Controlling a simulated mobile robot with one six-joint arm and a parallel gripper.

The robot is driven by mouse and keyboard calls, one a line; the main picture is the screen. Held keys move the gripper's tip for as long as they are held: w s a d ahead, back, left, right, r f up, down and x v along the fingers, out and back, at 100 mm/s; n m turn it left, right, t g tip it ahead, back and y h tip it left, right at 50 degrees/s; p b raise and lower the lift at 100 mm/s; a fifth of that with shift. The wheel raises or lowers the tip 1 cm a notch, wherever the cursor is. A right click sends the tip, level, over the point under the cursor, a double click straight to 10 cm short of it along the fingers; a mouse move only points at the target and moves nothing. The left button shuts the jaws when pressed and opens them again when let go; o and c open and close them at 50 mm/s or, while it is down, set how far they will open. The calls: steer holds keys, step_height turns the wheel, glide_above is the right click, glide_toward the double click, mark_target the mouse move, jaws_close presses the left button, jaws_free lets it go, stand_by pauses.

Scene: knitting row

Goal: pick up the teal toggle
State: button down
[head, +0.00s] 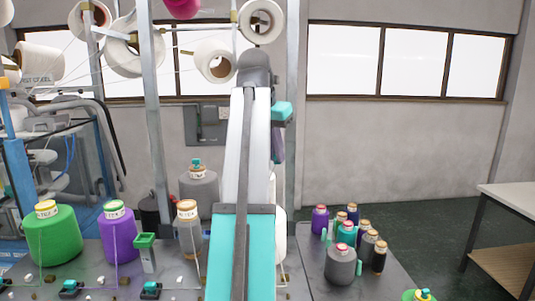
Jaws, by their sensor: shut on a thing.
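Small dark blocks with teal tops sit along the front edge of the machine bench at the lower left: one teal-topped block (70,288) and another teal-topped block (150,290). I cannot tell whether either is the teal toggle. A small teal piece (197,162) also shows on top of a grey yarn cone behind them. My white and teal arm rises through the middle of the head view and hides what lies behind it. My gripper's fingers do not show, so what they hold cannot be seen.
A green cone (54,238), a purple cone (120,236) and a grey-brown cone (188,232) stand left of my arm. Several smaller cones crowd the grey table (382,281) at right. A pale workbench (512,196) stands far right. Large white spools hang above.

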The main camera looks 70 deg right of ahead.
steer(key=shift+s+a+r+p, duration=0.15)
steer(key=shift+s+a+p, duration=0.55)
steer(key=shift+s, duration=0.25)
steer(key=shift+s+a+r+p, duration=0.1)
steer(key=shift+s+a+p, duration=0.4)
steer(key=shift+s+a, duration=0.35)
steer(key=shift+s+d, duration=0.1)
steer(key=shift+s, duration=0.05)
step_height(320, 180, down, 10)
steer(key=b, duration=1)
steer(key=shift+s, duration=0.15)
